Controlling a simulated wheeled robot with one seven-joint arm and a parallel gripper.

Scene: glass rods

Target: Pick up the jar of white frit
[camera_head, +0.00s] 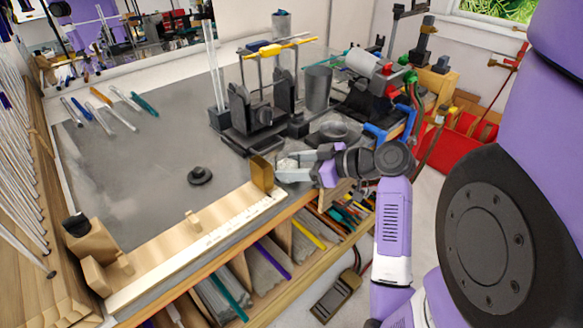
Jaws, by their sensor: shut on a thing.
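My gripper (286,168) reaches in from the right, low over the front right part of the workbench (150,190). It is shut on a small clear-and-whitish jar (287,163), which looks like the jar of white frit. The fingers hide much of the jar, and I cannot tell whether its base touches the bench. The jar is just right of the upright wooden end block of the long jig.
A long wooden jig with a scale (200,239) runs along the front edge. A black burner stand (258,120) is behind the gripper, and a grey dish (339,131) is near it. A black knob (199,176) sits mid-bench. Glass rods (122,118) lie at the back left.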

